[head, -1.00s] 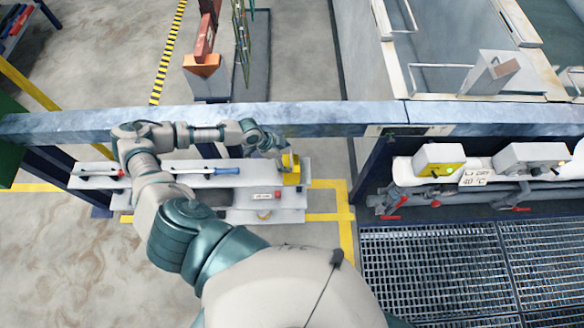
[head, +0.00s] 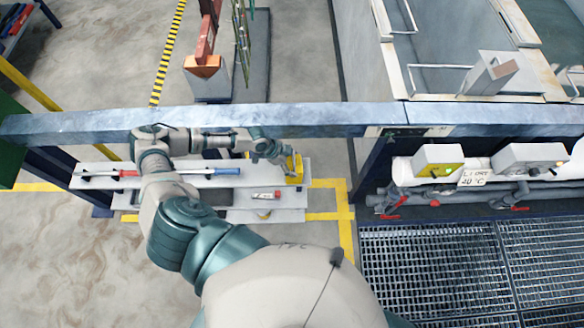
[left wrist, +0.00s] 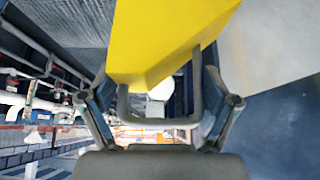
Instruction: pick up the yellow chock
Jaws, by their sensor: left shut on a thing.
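The yellow chock (head: 294,169) is at the right end of the white shelf (head: 146,183) in the head view. My left gripper (head: 284,164) reaches it from the left and is shut on it. In the left wrist view the chock (left wrist: 165,40) fills the top middle, large and close, between the two fingers of the left gripper (left wrist: 160,100). Whether the chock touches the shelf cannot be told. My right gripper is not in view.
A blue-handled tool (head: 222,171) and a red-handled tool (head: 128,173) lie on the shelf. A control box with a yellow panel (head: 438,160) and pipes stand to the right, above a floor grating (head: 430,265).

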